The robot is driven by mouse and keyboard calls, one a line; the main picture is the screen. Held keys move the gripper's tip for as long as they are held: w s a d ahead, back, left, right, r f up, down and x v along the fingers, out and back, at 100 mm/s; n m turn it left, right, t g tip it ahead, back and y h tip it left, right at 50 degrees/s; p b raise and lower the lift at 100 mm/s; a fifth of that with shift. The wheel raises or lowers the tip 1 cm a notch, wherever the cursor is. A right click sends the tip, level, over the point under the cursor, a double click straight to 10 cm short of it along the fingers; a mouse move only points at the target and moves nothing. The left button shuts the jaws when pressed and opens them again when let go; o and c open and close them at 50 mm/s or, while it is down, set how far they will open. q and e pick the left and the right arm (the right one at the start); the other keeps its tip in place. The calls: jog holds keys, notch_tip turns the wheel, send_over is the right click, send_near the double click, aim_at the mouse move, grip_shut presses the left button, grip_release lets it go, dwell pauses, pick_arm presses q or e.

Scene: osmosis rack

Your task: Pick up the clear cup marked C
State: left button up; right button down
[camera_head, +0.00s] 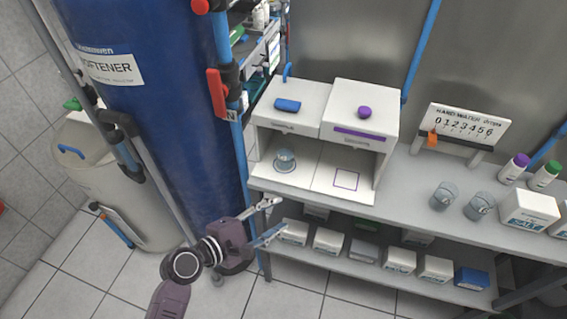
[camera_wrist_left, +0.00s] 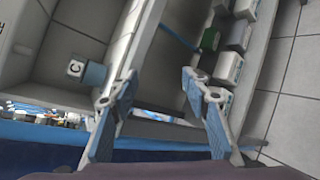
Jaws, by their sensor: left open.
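The clear cup marked C (camera_head: 285,160) stands upright on a round spot in the left bay of the white two-bay cabinet (camera_head: 314,195). In the left wrist view the cup (camera_wrist_left: 87,73) shows its white label with a black C, up and to the left of the fingers. My left gripper (camera_head: 268,219) is open and empty, in front of and below the cabinet's left front edge, apart from the cup. Its two blue-padded fingers (camera_wrist_left: 165,115) are spread wide in the wrist view. My right gripper is not in view.
Two other clear cups (camera_head: 445,195) stand on the shelf to the right, near a drop-count sign (camera_head: 463,128) and bottles (camera_head: 514,168). A blue softener tank (camera_head: 150,100) and pipe (camera_head: 238,150) stand close on the left.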

pick_arm(q)
jog(key=r+n, duration=0.1)
jog(key=w+r+n, duration=0.1)
jog(key=r+t, duration=0.1)
jog(key=shift+w+d+r+n+h, duration=0.25)
jog(key=shift+d+r+n+h, duration=0.1)
jog(key=shift+d+n+h, duration=0.05)
jog(key=n+t, duration=0.4)
jog(key=n, duration=0.6)
send_near(279, 156)
jog(key=x, duration=0.5)
jog(key=shift+s+d+f, duration=0.15)
jog(key=shift+d, duration=0.1)
jog(key=shift+w+d, duration=0.1)
jog(key=shift+w, duration=0.25)
jog(key=shift+p+x, duration=0.5)
jog(key=shift+x, duration=3.05)
jog(key=shift+c, duration=0.5)
jog(key=c, duration=0.6)
